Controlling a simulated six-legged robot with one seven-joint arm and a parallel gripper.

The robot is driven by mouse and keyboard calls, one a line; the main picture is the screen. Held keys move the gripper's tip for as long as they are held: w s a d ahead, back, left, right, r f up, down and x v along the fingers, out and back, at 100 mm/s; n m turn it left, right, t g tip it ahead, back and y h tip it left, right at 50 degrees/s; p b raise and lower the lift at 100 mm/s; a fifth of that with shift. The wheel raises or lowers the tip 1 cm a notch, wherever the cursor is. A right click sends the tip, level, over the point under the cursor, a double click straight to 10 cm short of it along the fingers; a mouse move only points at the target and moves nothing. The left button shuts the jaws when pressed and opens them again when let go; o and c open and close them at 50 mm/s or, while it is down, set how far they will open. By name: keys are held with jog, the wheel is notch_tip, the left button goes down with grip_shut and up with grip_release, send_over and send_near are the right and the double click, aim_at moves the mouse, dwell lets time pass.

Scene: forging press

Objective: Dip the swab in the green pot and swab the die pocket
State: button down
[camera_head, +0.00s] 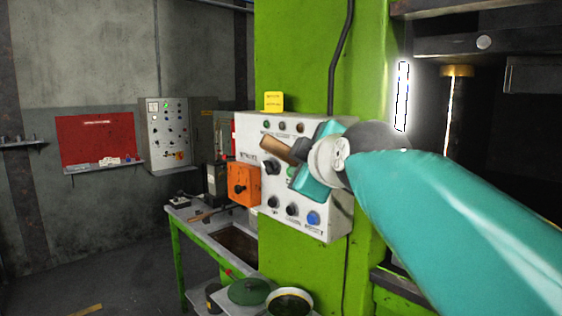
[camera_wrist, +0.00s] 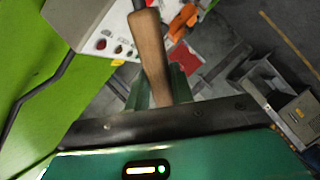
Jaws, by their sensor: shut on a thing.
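My gripper (camera_head: 301,155), with teal fingers, is shut on a wooden handle, taken to be the swab's (camera_head: 279,147). The handle points left in the head view, in front of the white control panel. A round green thing (camera_head: 249,291), a pot or lid, sits low on a stand below the panel. The die pocket cannot be made out.
A green press column (camera_head: 290,60) carries the white control panel (camera_head: 262,205) and an orange box (camera_head: 243,185). A green-legged bench (camera_head: 190,212) stands left of it. The dark press opening (camera_head: 520,150) is at right. Floor at left (camera_head: 60,270) is mostly clear.

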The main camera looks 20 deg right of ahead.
jog(key=shift+s+d+f, duration=0.8)
jog(key=shift+s+d, duration=0.1)
jog(key=shift+d, duration=3.35)
jog(key=shift+s+d+f, duration=0.85)
jog(key=shift+s+d, duration=0.1)
jog(key=shift+d, duration=3.25)
jog(key=shift+s+d+f, duration=0.8)
jog(key=shift+s+d, duration=0.1)
jog(key=shift+d, duration=3.35)
jog(key=shift+s, duration=0.2)
jog(key=shift+f, duration=1.25)
jog(key=shift+d, duration=0.1)
jog(key=shift+w+d+r, duration=0.1)
jog(key=shift+w+d, duration=0.05)
jog(key=shift+d, duration=0.05)
